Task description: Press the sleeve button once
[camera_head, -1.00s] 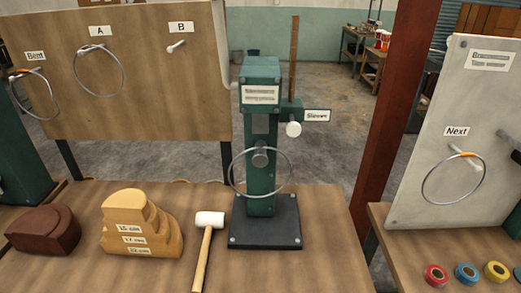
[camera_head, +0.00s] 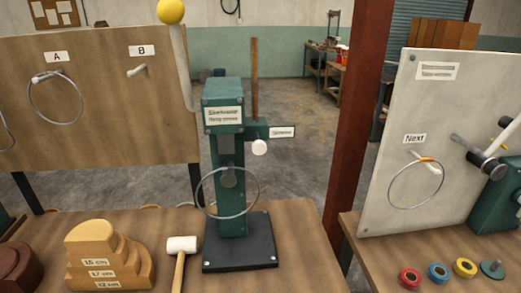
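The sleeve button is most likely the round white knob (camera_head: 259,147) on the right side of the green machine (camera_head: 229,180). It sits just below a small white label (camera_head: 282,132) on a green side arm; the label's text is too small to read surely. The machine stands upright on a black base plate (camera_head: 240,256). Nothing covers the knob. Neither of my grippers is in view.
A mallet (camera_head: 181,250) and a stepped wooden block (camera_head: 103,260) lie left of the base. A wooden board with pegs A and B (camera_head: 110,110) stands behind. A red post (camera_head: 352,120) rises right of the machine. The right table holds a white "Next" panel (camera_head: 440,110) and coloured rolls (camera_head: 438,271).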

